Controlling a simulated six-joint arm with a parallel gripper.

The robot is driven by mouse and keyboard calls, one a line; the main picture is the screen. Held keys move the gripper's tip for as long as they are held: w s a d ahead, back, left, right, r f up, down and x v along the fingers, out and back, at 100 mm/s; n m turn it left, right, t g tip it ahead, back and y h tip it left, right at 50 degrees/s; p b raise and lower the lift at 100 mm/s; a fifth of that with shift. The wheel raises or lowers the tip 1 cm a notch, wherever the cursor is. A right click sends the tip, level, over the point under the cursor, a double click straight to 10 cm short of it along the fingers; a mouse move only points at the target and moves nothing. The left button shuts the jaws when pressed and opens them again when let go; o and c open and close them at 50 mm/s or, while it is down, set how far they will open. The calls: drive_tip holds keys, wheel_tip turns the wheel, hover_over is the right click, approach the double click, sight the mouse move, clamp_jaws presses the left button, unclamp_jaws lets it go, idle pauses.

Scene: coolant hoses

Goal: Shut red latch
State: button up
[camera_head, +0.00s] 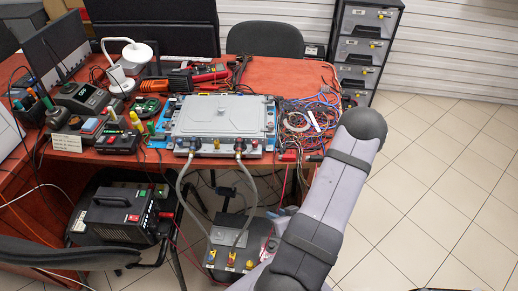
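A grey lidded unit (222,117) lies on the red table. Two grey coolant hoses (252,190) run from small fittings (239,150) on its front down to a dark grey box (237,236) below the table edge. Several small yellow and red parts (231,258) stand on that lower box. Small red spots show there and at the upper fittings, but they are too small to tell which is the red latch, or whether it is open or shut. My arm crosses the lower right. I cannot make out my gripper's fingers.
A heap of coloured wires (315,112) lies right of the unit. Tools and instruments crowd the table (18,168) on the left. A black powered box (117,213) stands below it. A drawer cabinet (362,50) is at the back right. Tiled floor (440,180) is free at right.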

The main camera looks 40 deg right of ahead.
drive_tip(key=w+d+r+n+t, duration=0.1)
drive_tip(key=w+r+t, duration=0.55)
drive_tip(key=r, duration=0.45)
drive_tip(key=t+h, duration=0.2)
drive_tip(key=t, duration=0.1)
approach(256, 145)
drive_tip(key=shift+n+g, duration=0.25)
drive_tip(key=shift+n, duration=0.05)
drive_tip(key=shift+w+d+r+p, duration=0.1)
drive_tip(key=shift+w+d+p, duration=0.15)
drive_tip(key=shift+w, duration=1.1)
drive_tip(key=shift+w+d+r+p, duration=0.1)
drive_tip(key=shift+w+d+p, duration=0.15)
drive_tip(key=shift+w, duration=1.15)
drive_tip(key=shift+w+d+p, duration=0.2)
drive_tip(key=shift+w+p, duration=0.1)
drive_tip(key=shift+w, duration=1.05)
